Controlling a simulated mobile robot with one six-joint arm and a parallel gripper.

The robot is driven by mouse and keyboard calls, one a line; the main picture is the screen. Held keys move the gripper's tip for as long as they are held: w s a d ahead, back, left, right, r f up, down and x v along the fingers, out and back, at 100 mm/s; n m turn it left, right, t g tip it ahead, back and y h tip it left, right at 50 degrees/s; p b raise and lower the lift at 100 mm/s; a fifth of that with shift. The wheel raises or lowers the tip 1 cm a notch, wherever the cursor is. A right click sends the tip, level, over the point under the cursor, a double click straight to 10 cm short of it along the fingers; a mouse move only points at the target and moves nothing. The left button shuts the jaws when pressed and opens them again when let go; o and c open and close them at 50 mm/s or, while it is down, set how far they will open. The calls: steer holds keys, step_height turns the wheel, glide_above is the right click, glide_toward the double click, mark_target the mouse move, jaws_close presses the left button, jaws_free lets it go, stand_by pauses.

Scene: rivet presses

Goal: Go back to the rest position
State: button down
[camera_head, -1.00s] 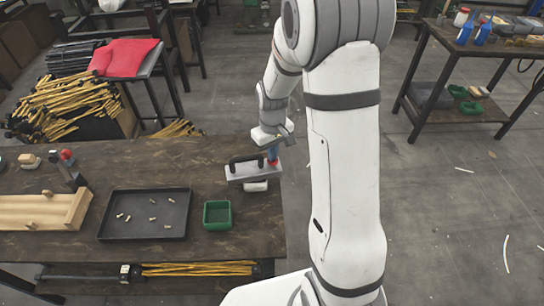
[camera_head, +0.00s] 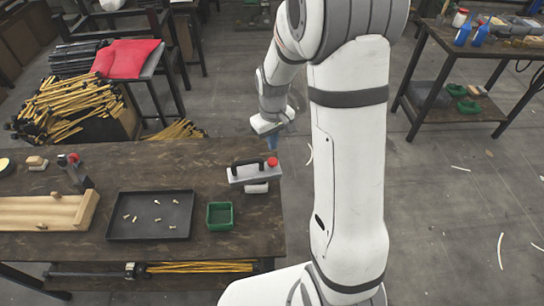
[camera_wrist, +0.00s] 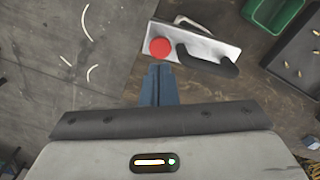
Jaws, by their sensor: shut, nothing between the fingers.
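My gripper shows in the wrist view (camera_wrist: 158,72) with its two blue fingers together and nothing between them. In the head view my gripper (camera_head: 271,141) hangs beyond the far right corner of the workbench, close to the rivet press. The rivet press (camera_head: 254,173) is a light grey block with a black handle and a red button (camera_head: 272,161). In the wrist view the press (camera_wrist: 205,45) lies just past the fingertips, with its red button (camera_wrist: 160,46) nearest them. I cannot tell the exact gap between fingertips and button.
The dark workbench (camera_head: 150,155) holds a black tray (camera_head: 112,228) with several small rivets, a green bin (camera_head: 220,216) and a wooden fixture (camera_head: 40,212). A stool with a red cloth (camera_head: 125,57) stands behind. The floor between the bench and the right table (camera_head: 470,113) is open.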

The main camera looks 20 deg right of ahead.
steer(key=shift+r, duration=0.2)
stand_by(0.4)
steer(key=s+r+m+t, duration=0.3)
steer(key=s+r, duration=1.3)
steer(key=s, duration=0.4)
steer(key=shift+m, duration=0.4)
